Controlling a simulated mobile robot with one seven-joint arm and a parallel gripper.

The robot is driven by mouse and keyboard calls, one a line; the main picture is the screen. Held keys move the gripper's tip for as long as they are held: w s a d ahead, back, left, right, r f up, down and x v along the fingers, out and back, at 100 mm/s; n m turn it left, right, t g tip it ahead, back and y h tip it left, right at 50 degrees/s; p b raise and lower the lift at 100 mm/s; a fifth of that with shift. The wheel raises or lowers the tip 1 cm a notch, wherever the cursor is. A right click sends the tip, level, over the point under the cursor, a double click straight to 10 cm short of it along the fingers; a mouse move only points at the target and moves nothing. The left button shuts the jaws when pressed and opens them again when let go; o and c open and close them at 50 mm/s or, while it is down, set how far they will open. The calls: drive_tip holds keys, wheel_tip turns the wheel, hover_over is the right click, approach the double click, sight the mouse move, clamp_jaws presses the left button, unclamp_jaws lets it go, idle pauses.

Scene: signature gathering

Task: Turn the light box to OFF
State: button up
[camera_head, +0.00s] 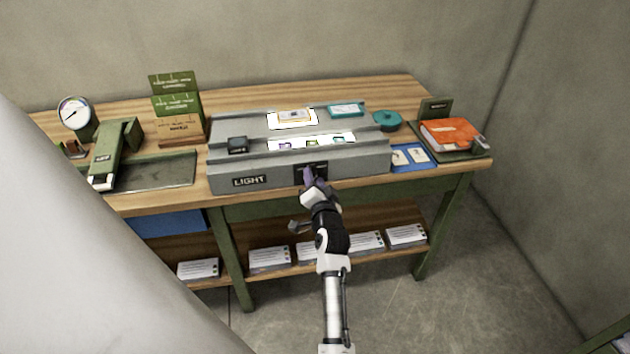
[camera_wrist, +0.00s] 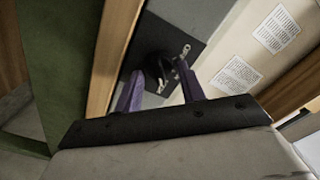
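The light box (camera_head: 232,164) is a long grey stepped unit on the wooden table, with a "LIGHT" label on its front left. Its strip and a rear panel glow white. A dark switch plate (camera_head: 321,166) sits at the middle of its front, partly hidden behind my gripper (camera_head: 309,175). In the wrist view a dark round knob (camera_wrist: 157,68) with a small metal tip shows on the black plate. My gripper (camera_wrist: 163,88) has two purple fingers spread apart, one on each side of the knob. Whether they touch it is unclear.
A green stapler-like press (camera_head: 113,152) and a dial gauge (camera_head: 76,113) stand at the left. A teal tape roll (camera_head: 388,120), blue cards (camera_head: 411,157) and an orange book (camera_head: 450,134) are at the right. Paper stacks fill the lower shelf (camera_head: 290,242).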

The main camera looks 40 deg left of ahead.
drive_tip(key=c, duration=0.6)
drive_tip(key=shift+f+n+b, duration=0.1)
drive_tip(key=shift+n+b, duration=0.2)
drive_tip(key=shift+b, duration=0.15)
drive_tip(key=n+b, duration=0.5)
drive_tip(key=n, duration=0.1)
drive_tip(key=n+b, duration=0.4)
drive_tip(key=n, duration=0.2)
drive_tip(key=n+b, duration=0.5)
drive_tip(key=n, duration=0.2)
drive_tip(key=shift+s+a+b, duration=0.25)
drive_tip(key=shift+s+b, duration=0.1)
drive_tip(key=shift+n, duration=0.3)
drive_tip(key=o, duration=0.9)
